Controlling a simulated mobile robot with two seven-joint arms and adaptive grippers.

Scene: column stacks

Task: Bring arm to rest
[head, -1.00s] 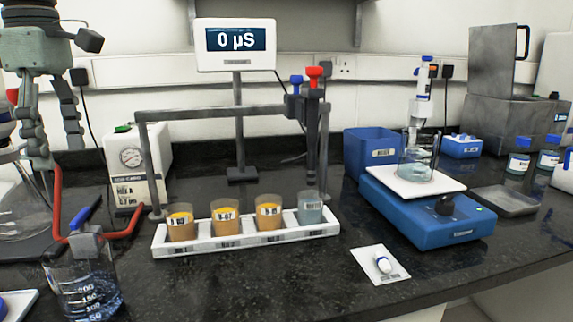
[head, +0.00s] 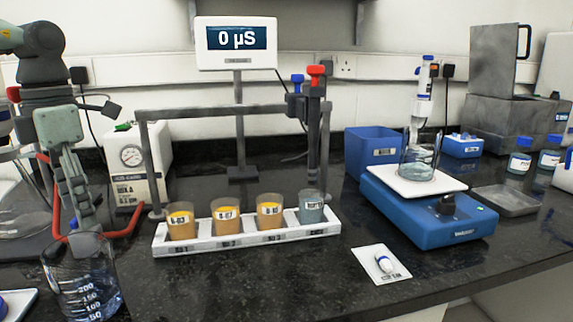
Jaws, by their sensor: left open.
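My left arm comes in from the left edge. Its gripper (head: 76,212) is open and points downward, with its fingers seen nearly edge-on and overlapping. The fingers hang above and behind the rim of a glass beaker (head: 85,285) with blue liquid and volume marks, in front of a red bar frame (head: 122,224). I see nothing held between the fingers, and I cannot tell whether they touch the bar or the beaker. My right gripper is not in view.
A white tray (head: 250,238) holds several cups under a grey gantry (head: 225,112) with a hanging probe (head: 313,140). A display (head: 237,61) reads 0 µS. A gauge box (head: 150,180) stands left; a blue scale (head: 440,225) stands right.

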